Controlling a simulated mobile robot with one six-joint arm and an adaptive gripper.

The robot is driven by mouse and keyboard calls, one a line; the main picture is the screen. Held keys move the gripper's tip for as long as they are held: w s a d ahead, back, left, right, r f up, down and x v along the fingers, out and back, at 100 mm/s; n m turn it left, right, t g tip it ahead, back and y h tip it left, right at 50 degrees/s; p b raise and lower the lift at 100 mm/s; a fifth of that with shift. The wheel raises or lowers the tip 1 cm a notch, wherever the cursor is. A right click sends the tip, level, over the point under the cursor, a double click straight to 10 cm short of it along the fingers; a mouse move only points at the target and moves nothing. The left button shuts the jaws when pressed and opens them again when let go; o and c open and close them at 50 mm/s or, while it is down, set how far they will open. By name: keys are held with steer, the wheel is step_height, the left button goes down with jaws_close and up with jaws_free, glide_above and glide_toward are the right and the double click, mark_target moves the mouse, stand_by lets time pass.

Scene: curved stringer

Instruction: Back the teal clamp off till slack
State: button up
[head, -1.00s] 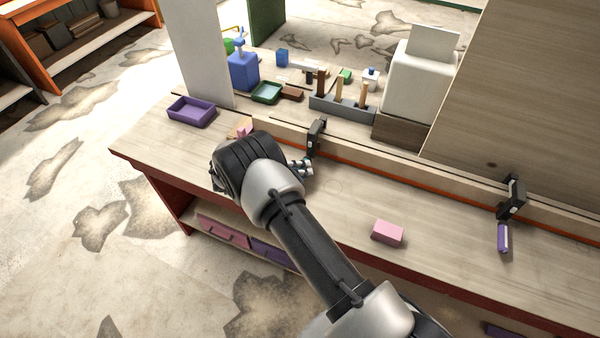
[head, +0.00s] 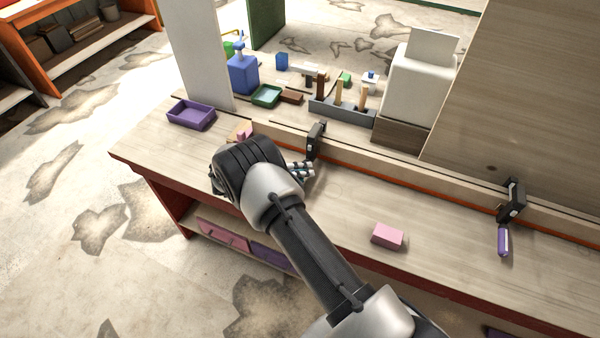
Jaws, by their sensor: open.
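A black clamp (head: 316,140) stands on the long curved wooden strip (head: 365,165) along the bench. My gripper (head: 303,171) is just below and in front of this clamp, partly hidden by my own wrist. Its fingertips are open, and I see nothing held between them. No teal part shows clearly, so the handle of this clamp may be hidden behind my gripper. I cannot tell whether the fingers touch it. A second black clamp (head: 513,201) sits farther right on the strip, with a purple handle (head: 503,241) hanging below it.
A pink block (head: 388,236) lies on the bench front, right of my arm. A purple tray (head: 191,115) is at the left end. Behind the strip stand a blue bottle (head: 243,75), a green tray (head: 266,96) and a grey tool rack (head: 342,111). The front right bench is mostly clear.

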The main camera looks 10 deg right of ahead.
steer(key=v, duration=1.2)
